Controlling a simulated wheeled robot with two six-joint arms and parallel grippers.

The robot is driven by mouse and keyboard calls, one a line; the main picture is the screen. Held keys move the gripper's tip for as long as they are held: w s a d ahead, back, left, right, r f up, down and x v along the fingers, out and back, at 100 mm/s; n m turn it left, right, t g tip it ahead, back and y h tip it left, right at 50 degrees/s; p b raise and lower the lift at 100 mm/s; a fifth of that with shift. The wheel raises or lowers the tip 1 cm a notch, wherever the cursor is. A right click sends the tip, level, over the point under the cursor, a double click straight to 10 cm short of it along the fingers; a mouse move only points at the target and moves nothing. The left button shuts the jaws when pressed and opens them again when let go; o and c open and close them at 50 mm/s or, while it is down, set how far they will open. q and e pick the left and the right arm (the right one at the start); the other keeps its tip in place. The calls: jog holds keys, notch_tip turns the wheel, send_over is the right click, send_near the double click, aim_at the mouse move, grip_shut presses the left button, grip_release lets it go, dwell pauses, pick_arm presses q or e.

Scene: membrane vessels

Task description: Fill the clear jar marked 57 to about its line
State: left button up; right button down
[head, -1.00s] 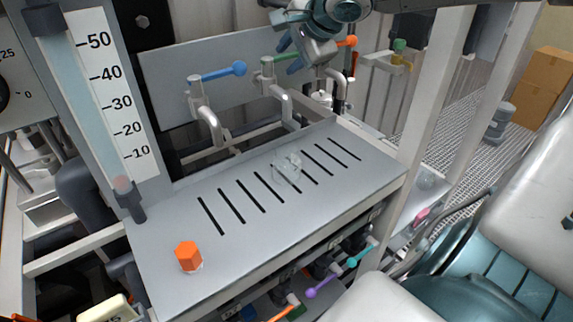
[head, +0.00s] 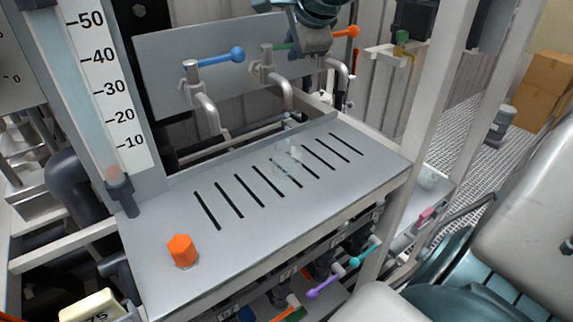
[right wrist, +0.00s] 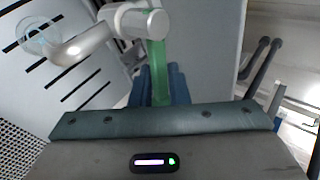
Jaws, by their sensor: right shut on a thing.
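A clear jar (head: 288,160) stands on the slotted grey tray (head: 150,270), below the tap with the green handle (head: 281,46). Its number, line and water level are too faint to read. In the right wrist view the jar (right wrist: 38,36) shows at upper left, near the end of the spout (right wrist: 82,45). My right gripper (head: 296,50) is at the green handle. In the right wrist view its blue fingers (right wrist: 160,82) are shut on the green handle (right wrist: 157,60). My left gripper is not in view.
A blue-handled tap (head: 222,58) stands left of the green one, and an orange-handled tap (head: 343,33) stands right. An orange hexagonal piece (head: 182,250) sits at the tray's front left. A scaled gauge column (head: 105,95) rises at left. The tray's middle left is clear.

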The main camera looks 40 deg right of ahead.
jog(key=shift+w+r+n+y+p, duration=0.2)
jog(key=shift+n+y+p, duration=0.15)
jog(key=shift+p, duration=0.3)
jog(key=n+p, duration=0.1)
jog(key=n+y+p, duration=0.1)
jog(key=w+n+y+p, duration=0.1)
jog(key=shift+d+f+t+p, duration=0.15)
jog(key=shift+d+t+p, duration=0.1)
jog(key=shift+t+p, duration=0.05)
jog(key=c, duration=1.6)
grip_release()
jog(key=shift+o, duration=1.1)
jog(key=shift+w, duration=0.25)
